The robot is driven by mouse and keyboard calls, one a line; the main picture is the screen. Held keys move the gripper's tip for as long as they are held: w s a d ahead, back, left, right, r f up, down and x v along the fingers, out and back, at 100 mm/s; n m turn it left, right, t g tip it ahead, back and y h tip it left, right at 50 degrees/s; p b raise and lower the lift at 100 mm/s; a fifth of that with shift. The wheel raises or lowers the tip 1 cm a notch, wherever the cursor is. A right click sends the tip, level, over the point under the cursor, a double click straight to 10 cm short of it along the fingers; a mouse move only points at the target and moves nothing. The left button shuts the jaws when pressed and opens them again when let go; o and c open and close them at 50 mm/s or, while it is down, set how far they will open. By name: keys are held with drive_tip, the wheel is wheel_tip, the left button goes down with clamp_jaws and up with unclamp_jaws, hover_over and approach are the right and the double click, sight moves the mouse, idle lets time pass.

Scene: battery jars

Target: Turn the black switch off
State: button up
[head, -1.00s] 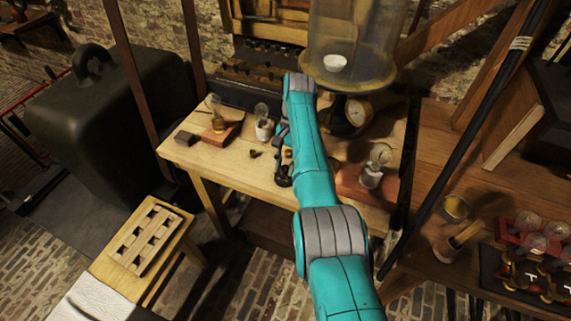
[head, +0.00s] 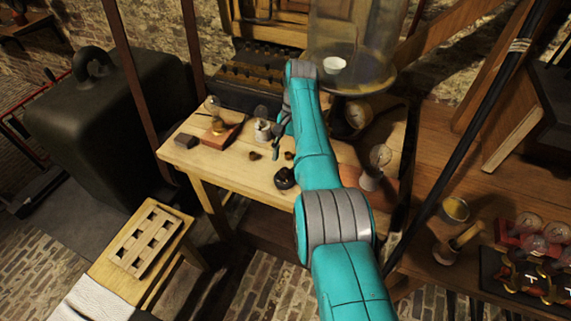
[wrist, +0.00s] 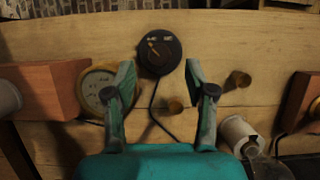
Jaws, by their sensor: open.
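The black switch (head: 286,178) is a small round dial on the front part of the wooden table in the head view. In the wrist view the switch (wrist: 159,52) lies just beyond and between my fingertips, with a dark cord running from it. Its face carries small light marks and an orange-brown pointer slanting to the upper left; the marks are too small to read. My gripper (wrist: 160,78) is open and empty, its two green fingers apart. In the head view my gripper (head: 278,140) is partly hidden by my arm, above the table and behind the switch.
Two small brass pieces (wrist: 237,79) (wrist: 176,105) lie on the table (head: 226,167). A round gauge (wrist: 97,90), a wooden block (wrist: 40,85) and a white jar (wrist: 238,133) are close by. A large glass vessel (head: 350,40) stands behind my arm.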

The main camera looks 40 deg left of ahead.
drive_tip(key=shift+v, duration=1.85)
drive_tip(key=shift+s, duration=0.1)
